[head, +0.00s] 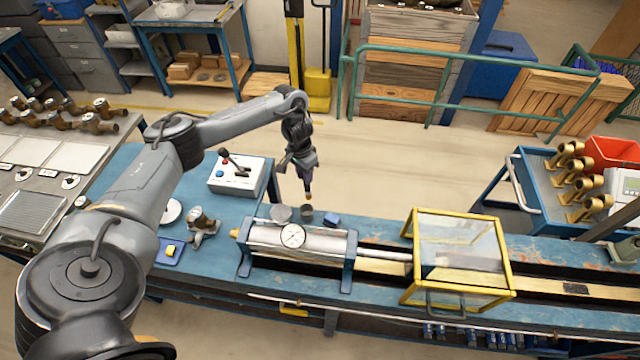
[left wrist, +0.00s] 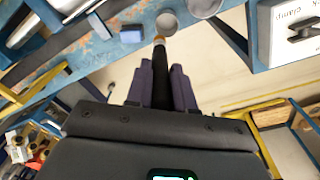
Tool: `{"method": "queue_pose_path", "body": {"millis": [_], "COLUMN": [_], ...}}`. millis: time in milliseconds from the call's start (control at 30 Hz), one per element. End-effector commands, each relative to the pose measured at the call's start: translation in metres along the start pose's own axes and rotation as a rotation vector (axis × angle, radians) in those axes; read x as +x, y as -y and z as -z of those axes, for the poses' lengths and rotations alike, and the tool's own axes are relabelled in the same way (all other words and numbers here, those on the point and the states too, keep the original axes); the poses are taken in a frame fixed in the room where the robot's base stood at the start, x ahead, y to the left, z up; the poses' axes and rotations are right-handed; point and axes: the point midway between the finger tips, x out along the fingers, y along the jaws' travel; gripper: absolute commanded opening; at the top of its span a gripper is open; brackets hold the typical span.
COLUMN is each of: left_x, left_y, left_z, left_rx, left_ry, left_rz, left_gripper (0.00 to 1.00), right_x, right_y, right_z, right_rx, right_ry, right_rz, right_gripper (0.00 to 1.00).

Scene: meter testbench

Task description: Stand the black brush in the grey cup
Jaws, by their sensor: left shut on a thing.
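The black brush (left wrist: 160,72) with a tan tip is held between the purple fingers of my left gripper (left wrist: 162,80). In the head view, my left gripper (head: 301,163) is over the far edge of the bench, and the brush (head: 307,188) hangs below it, tip down and close to upright. The small grey cup (head: 307,211) stands on the bench just under the tip. In the left wrist view the cup (left wrist: 167,23) shows just beyond the tip; the brush looks outside it, though the exact gap is unclear. My right gripper is not in view.
A round, lighter grey dish (head: 281,213) is left of the cup and a blue block (head: 331,219) right of it. A white control box (head: 238,175) is at the left.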

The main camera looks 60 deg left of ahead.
Motion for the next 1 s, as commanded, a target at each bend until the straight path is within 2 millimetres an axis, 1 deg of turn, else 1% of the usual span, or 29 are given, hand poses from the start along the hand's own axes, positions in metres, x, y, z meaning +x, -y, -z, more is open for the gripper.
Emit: {"method": "queue_pose_path", "body": {"millis": [33, 100, 267, 467, 1000], "left_x": [0.004, 0.007, 0.009, 0.016, 0.049], "left_y": [0.005, 0.008, 0.008, 0.008, 0.009], "left_z": [-0.001, -0.002, -0.003, -0.004, -0.004], "left_rx": [-0.01, -0.012, -0.011, -0.011, -0.011], "left_ry": [0.006, 0.017, 0.028, 0.029, 0.027], "left_rz": [0.011, 0.033, 0.051, 0.051, 0.05], "left_gripper": [0.0, 0.0, 0.0, 0.0, 0.0], "right_x": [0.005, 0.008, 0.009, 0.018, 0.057], "right_y": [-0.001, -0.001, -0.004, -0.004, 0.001], "right_z": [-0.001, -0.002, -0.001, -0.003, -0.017], "right_rx": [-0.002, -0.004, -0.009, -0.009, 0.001], "right_ry": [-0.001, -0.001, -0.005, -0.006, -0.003], "right_rz": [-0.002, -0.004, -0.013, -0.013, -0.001], "right_gripper": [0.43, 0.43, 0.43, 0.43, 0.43]}}
